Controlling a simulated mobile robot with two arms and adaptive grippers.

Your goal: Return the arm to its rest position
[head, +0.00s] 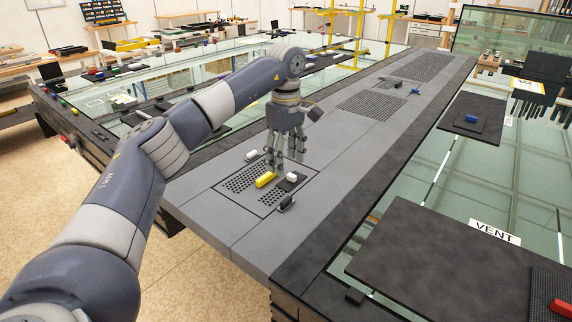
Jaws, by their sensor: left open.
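My left arm (222,103) comes in from the left and reaches over the grey table strip. My left gripper (284,160) hangs fingers-down over the perforated panel and is open. A yellow block (265,180) lies on the panel just below and left of the fingertips. A small white block (292,177) on a dark piece is close to the right fingertip. Another white block (251,155) lies to the left of the fingers. Whether the fingertips touch the panel I cannot tell. My right gripper is not in view.
The grey strip (340,140) is clear between the near panel and the perforated areas (374,106) farther back. Glass panes flank it. A dark plate (440,262), a "VENT" label (495,232), a blue block (471,118) and a red block (561,308) are at right.

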